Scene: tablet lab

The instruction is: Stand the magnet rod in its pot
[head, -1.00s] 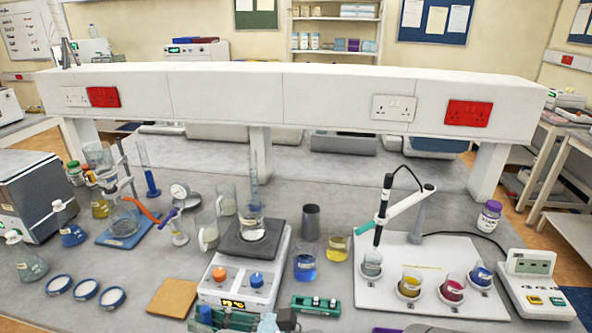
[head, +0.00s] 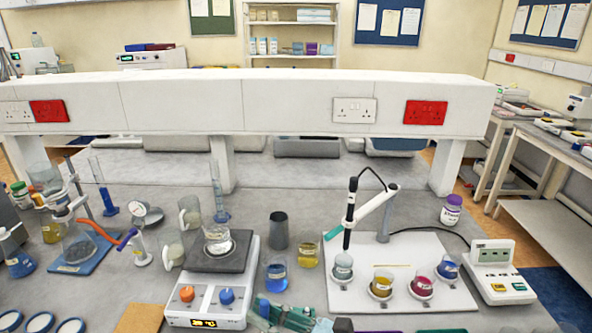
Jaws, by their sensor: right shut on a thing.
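A dark grey cylindrical pot (head: 278,231) stands upright on the bench, right of the hotplate and behind a beaker of blue liquid. No rod shows standing up out of it. My right gripper (head: 268,317) is at the bottom edge of the head view, mostly cut off, in front of the beakers and well short of the pot. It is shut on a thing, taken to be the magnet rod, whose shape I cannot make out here. My left gripper is not in view.
A hotplate (head: 208,303) with a beaker stands left of the pot. A blue beaker (head: 276,275) and a yellow beaker (head: 308,254) stand close by it. A white board (head: 447,300) with several beakers and a probe stand lies right. Glassware crowds the left.

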